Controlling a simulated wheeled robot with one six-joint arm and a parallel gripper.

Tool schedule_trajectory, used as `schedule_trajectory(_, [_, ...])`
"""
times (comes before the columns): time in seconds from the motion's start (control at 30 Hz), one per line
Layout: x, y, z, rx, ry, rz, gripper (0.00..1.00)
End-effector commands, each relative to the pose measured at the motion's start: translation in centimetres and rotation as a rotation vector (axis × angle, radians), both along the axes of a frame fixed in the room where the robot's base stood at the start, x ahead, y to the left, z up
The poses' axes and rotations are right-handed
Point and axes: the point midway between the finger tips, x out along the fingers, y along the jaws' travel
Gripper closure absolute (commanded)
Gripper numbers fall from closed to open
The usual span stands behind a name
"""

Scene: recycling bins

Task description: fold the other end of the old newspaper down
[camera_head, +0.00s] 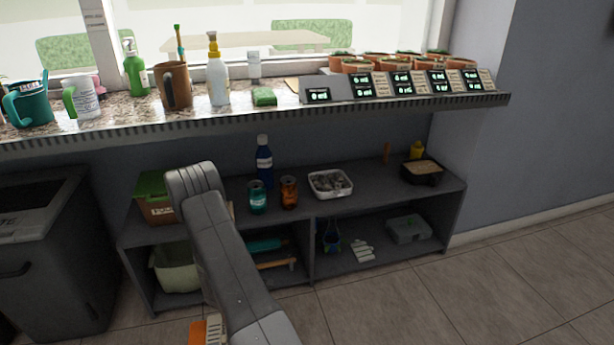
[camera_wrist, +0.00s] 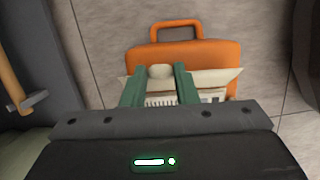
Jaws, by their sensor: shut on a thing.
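The old newspaper (camera_wrist: 215,82) shows in the wrist view as a cream sheet with dark print. It lies across the view between my fingers and past them on both sides. My gripper (camera_wrist: 160,77) has its two green fingers shut on the newspaper, with a pale part of it bulging between the fingertips. An orange case (camera_wrist: 212,56) with a handle is just beyond the newspaper; I cannot tell whether they touch.
A grey shelf unit (camera_head: 310,217) holds bottles, cans and trays under a crowded window counter (camera_head: 400,105). A dark bin (camera_head: 60,260) stands at left. A hammer (camera_wrist: 15,92) lies at left in the wrist view. The tiled floor (camera_head: 500,300) at right is clear.

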Motion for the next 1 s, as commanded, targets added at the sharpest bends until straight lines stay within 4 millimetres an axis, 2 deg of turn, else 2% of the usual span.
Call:
schedule_trajectory(0.37, [0.2,0.1,0.1,-0.019,-0.003,0.000,0.80])
schedule_trajectory(0.7, [-0.1,1.7,0.7,-0.233,-0.046,0.001,0.80])
schedule_trajectory(1.0, [-0.1,1.7,0.8,-0.252,-0.049,-0.002,0.80])
